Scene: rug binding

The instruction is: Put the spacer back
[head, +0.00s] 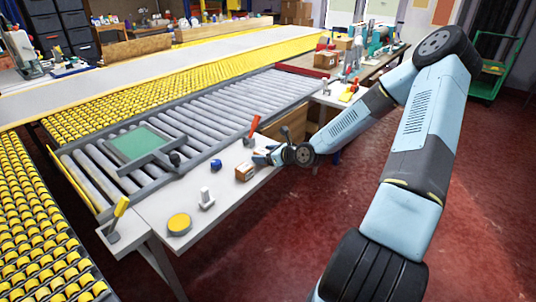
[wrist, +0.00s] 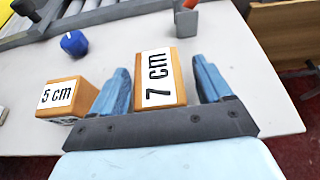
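A wooden spacer block labelled "7 cm" (wrist: 160,78) lies between the two fingers of my gripper (wrist: 162,85) in the wrist view. Narrow gaps show on both sides of it, so the fingers look open around it and not closed on it. The palm bar hides its near end. A smaller block labelled "5 cm" (wrist: 66,98) sits on the white table to the left of my gripper, apart from it. In the head view that block (head: 244,172) is just left of my gripper (head: 262,157), which is low over the table's right edge.
On the white table (head: 225,192) are a blue knob-like object (head: 216,165), a white upright piece (head: 206,198), a yellow disc (head: 179,223) and a red-handled clamp (head: 252,130). A green plate in a grey frame (head: 135,145) rests on the rollers behind. The front table is partly clear.

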